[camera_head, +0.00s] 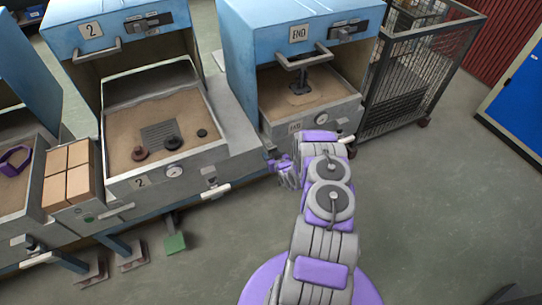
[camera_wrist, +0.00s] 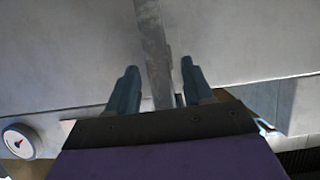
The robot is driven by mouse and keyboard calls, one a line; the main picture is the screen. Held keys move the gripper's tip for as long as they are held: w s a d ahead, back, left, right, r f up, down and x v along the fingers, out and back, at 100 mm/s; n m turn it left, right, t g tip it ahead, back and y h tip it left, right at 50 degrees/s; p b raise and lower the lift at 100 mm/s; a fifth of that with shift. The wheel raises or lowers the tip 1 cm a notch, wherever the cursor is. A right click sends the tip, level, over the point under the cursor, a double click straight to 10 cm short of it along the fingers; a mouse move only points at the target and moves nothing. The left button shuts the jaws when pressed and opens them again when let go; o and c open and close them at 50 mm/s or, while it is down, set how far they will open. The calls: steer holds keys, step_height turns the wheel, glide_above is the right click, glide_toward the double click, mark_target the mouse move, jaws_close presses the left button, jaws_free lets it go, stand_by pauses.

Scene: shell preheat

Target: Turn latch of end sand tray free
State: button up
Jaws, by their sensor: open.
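The end sand tray (camera_head: 283,128) sits in the blue station marked END, with sand and a dark stand-like piece in it. A pale handle (camera_head: 347,139), apparently its latch, shows at the tray's front right, partly hidden behind my arm. My gripper (camera_wrist: 158,80) is open at the grey front in the wrist view. A narrow grey metal bar (camera_wrist: 155,50) shows between its fingers; I cannot tell whether it is the latch or whether the fingers touch it. The gauge (camera_wrist: 18,140) is at the left in the wrist view.
Tray 2 (camera_head: 111,187) stands to the left, with its own pale latch handle (camera_head: 210,191). Brown boxes (camera_head: 68,174) sit further left. A wire cage (camera_head: 412,85) stands close at the right. The floor in front is open.

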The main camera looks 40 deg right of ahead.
jaws_close()
stand_by(0.6)
